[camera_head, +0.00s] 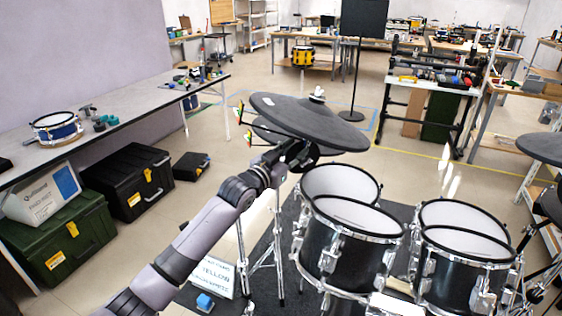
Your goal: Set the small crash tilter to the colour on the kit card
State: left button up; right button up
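My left gripper (298,155) is just under the cymbals, by the stand. It hides the tilter there, and its dark fingers blend with the hardware, so contact is unclear. My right gripper is out of view.
Black drums (350,245) with white heads fill the lower middle on a dark mat (262,262). Another dark cymbal (541,147) is at the right edge. A blue block (205,302) lies by the card. A workbench (130,105) and cases (125,182) line the left wall.

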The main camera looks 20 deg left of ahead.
pick_arm(q)
jog(key=v, duration=0.7)
jog(key=shift+s, duration=0.15)
